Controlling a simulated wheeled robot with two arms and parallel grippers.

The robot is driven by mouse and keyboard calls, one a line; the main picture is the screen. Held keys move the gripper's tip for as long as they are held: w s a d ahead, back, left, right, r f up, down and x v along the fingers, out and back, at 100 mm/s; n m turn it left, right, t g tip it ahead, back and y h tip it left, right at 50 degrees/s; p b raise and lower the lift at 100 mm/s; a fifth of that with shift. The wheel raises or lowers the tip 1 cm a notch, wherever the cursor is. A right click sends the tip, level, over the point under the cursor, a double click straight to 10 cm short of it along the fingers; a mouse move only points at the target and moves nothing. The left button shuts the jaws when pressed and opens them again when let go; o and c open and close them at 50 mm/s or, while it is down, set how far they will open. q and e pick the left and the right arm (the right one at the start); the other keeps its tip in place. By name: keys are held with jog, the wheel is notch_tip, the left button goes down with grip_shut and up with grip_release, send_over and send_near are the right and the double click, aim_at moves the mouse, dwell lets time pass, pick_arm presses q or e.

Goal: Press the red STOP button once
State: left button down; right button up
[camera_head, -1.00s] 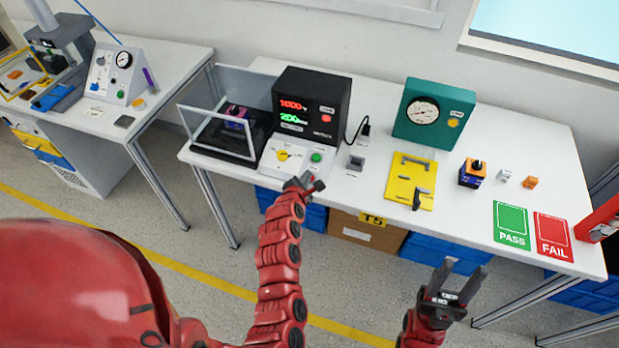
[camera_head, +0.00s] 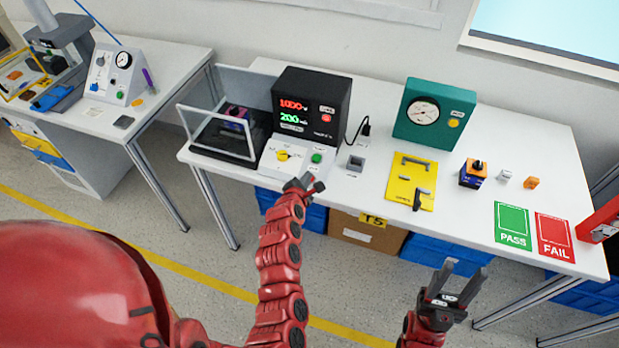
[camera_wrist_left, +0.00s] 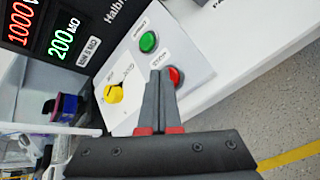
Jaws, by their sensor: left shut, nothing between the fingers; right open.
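The red STOP button (camera_wrist_left: 176,77) is on the light control panel (camera_wrist_left: 200,71), partly behind my left gripper's fingers in the left wrist view. In the head view the gripper covers it. My left gripper (camera_wrist_left: 157,80) is shut and empty, with its fingertips over the panel close beside the red button. I cannot tell whether they touch it. In the head view the left gripper (camera_head: 304,181) is at the panel's front edge. My right gripper (camera_head: 459,274) is open and empty in front of the table, away from the panel.
A green button (camera_wrist_left: 148,42) and a yellow rotary knob (camera_wrist_left: 114,94) share the panel. A black display box (camera_head: 312,105) stands behind it, with a clear-sided enclosure (camera_head: 222,132) to the left. A grey square block (camera_head: 355,163) and a yellow plate (camera_head: 405,185) lie to the right.

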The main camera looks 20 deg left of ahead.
pick_arm(q)
jog(key=shift+f, duration=0.15)
dwell(0.3)
jog(key=shift+s+r+p, duration=0.2)
jog(key=shift+r+p, duration=0.25)
jog(key=shift+r, duration=0.45)
jog(key=shift+s+r+p, duration=0.1)
jog(key=shift+r+p, duration=0.3)
jog(key=shift+r, duration=0.1)
jog(key=r+p, duration=0.1)
jog(key=r, duration=0.1)
jog(key=s+r+p, duration=0.1)
jog(key=shift+s+r+p, duration=0.2)
jog(key=shift+r+p, duration=0.1)
jog(key=shift+r, duration=0.05)
